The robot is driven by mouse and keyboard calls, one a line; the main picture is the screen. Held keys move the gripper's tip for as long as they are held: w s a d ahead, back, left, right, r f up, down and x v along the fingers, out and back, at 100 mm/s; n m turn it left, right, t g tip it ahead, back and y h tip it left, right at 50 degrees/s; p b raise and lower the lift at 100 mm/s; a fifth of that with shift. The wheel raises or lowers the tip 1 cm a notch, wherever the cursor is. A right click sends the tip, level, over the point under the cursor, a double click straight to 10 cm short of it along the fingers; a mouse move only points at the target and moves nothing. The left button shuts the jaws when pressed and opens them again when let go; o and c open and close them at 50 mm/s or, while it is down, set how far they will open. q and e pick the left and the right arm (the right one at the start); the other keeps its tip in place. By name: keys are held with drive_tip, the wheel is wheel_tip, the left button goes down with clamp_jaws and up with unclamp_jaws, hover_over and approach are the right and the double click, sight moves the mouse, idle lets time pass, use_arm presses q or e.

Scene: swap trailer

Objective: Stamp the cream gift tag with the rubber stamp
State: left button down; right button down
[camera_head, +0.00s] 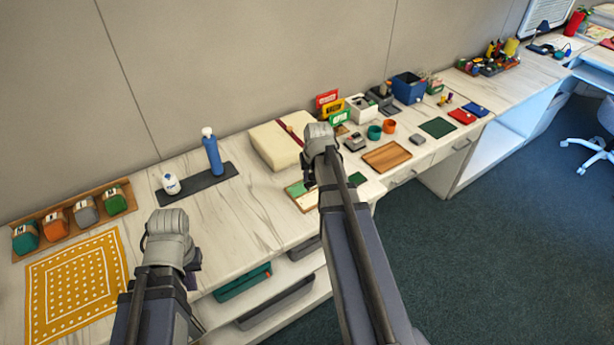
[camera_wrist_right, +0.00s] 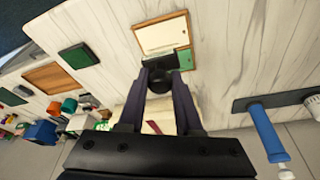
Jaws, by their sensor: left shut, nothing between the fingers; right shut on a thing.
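A cream gift tag (camera_wrist_right: 160,36) lies in a wood-edged holder with a green panel (camera_wrist_right: 183,61) beside it. In the head view the holder's cream part (camera_head: 308,201) shows just below my right gripper (camera_head: 310,178). In the right wrist view my right gripper (camera_wrist_right: 166,82) is shut on the rubber stamp (camera_wrist_right: 166,84), seen as a dark round shape. The stamp is close to the green panel and the tag's near edge; whether it touches either is unclear. My left gripper (camera_head: 192,279) is at the desk's front edge, shut and empty, mostly hidden by its wrist.
A small dark green block (camera_head: 357,179) and a wooden tray (camera_head: 387,156) lie right of the holder. A cream box (camera_head: 275,146) stands behind it. A blue bottle (camera_head: 213,156) stands on a dark mat to the left. The desk between mat and holder is clear.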

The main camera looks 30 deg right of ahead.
sight(312, 185)
drive_tip(key=shift+f+b, duration=3.05)
drive_tip(key=shift+f+b, duration=0.5)
wheel_tip(312, 185, up, 7)
drive_tip(key=p, duration=0.7)
idle(0.3)
idle(1.0)
